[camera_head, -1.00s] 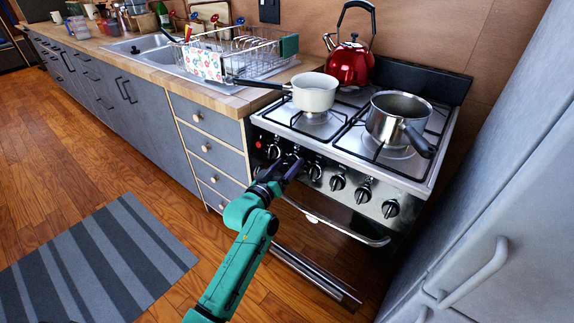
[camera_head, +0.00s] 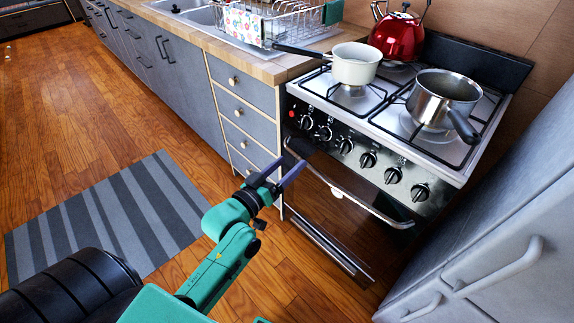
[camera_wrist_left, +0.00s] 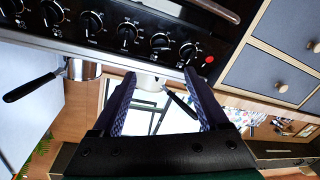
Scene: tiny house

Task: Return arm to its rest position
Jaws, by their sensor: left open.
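My left gripper (camera_head: 284,170), on my green arm, is in front of the stove (camera_head: 345,196), near its left edge and below the knob row. In the left wrist view its two fingers (camera_wrist_left: 163,84) stand apart with nothing held between them. The gripper appears clear of the knobs in the head view. The stove's knob panel (camera_head: 366,159) also shows in the left wrist view, upside down, with a red light (camera_wrist_left: 209,59) at its right end. My right gripper is not in view.
A white pan (camera_head: 355,66), a steel pan (camera_head: 443,97) and a red kettle (camera_head: 396,36) stand on the stove. Grey drawers (camera_head: 241,110) are left of it, a pale fridge-like cabinet (camera_head: 500,235) right. A striped mat (camera_head: 120,215) lies on the open wooden floor.

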